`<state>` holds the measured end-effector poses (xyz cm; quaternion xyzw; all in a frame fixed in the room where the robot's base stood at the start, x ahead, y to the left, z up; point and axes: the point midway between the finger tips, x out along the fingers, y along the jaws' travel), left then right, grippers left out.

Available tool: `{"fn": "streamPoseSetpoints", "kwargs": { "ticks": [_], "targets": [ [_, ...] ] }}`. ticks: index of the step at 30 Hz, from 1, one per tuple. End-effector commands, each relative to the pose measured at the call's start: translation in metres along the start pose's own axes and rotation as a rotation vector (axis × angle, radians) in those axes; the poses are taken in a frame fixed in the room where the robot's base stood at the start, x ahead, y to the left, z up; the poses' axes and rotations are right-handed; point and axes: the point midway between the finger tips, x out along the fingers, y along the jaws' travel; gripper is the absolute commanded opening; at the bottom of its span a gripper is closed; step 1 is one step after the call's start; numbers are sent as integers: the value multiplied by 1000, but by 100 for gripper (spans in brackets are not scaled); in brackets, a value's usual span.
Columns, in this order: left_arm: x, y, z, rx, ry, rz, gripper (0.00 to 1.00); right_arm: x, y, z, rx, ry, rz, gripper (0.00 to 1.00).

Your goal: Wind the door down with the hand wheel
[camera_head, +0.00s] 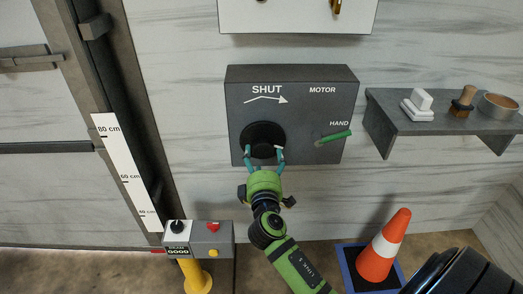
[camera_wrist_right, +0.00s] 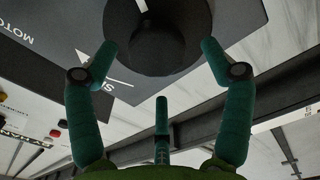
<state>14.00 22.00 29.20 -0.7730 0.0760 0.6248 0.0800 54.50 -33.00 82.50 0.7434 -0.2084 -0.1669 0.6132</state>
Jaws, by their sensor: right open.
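The hand wheel (camera_head: 263,137) is a black round disc with a raised knob, low on the front of a dark grey box (camera_head: 292,113). The box reads SHUT with an arrow pointing right, MOTOR and HAND. A green lever (camera_head: 335,137) on it lies beside HAND. My right gripper (camera_head: 264,151) is open just in front of the wheel's lower part. In the right wrist view its fingers (camera_wrist_right: 160,52) are spread either side of the wheel's knob (camera_wrist_right: 158,42); I cannot tell whether they touch it. The door (camera_head: 35,195) stands at left, with a cm scale (camera_head: 127,170) beside it.
A grey shelf (camera_head: 440,123) at right holds white blocks, a brush and a round tin. An orange cone (camera_head: 384,248) stands below it. A white cabinet (camera_head: 297,15) hangs above.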

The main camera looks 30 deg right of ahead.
Motion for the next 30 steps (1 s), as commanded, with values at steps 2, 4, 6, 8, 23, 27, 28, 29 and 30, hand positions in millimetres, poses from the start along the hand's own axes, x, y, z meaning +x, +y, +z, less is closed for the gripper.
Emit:
{"fn": "streamPoseSetpoints", "kwargs": {
  "ticks": [2, 4, 6, 8, 23, 27, 28, 29, 30],
  "targets": [
    [0, 0, -1, 0, 1, -1, 44, -19, -1, 0, 2, 0, -4, 82],
    [0, 0, -1, 0, 1, -1, 44, -34, -1, 0, 2, 0, -3, 82],
    [0, -1, -1, 0, 1, -1, 44, -47, -1, -1, 2, 1, -3, 82],
    [0, -1, -1, 1, 2, -1, 44, -56, 0, 0, 2, 1, -2, 82],
    [0, 0, -2, 1, 2, -1, 44, -74, 0, -1, 1, 2, 1, 82],
    [0, 0, -2, 1, 2, -1, 44, -74, 0, -1, 1, 2, 1, 82],
    [0, 0, -2, 1, 2, -1, 44, -74, 0, -1, 1, 2, 1, 82],
    [0, 0, -2, 1, 2, -1, 44, -74, 0, -1, 1, 2, 1, 82],
    [0, 0, -2, 1, 2, -1, 44, -74, 0, -1, 1, 2, 1, 82]
  ]
}}
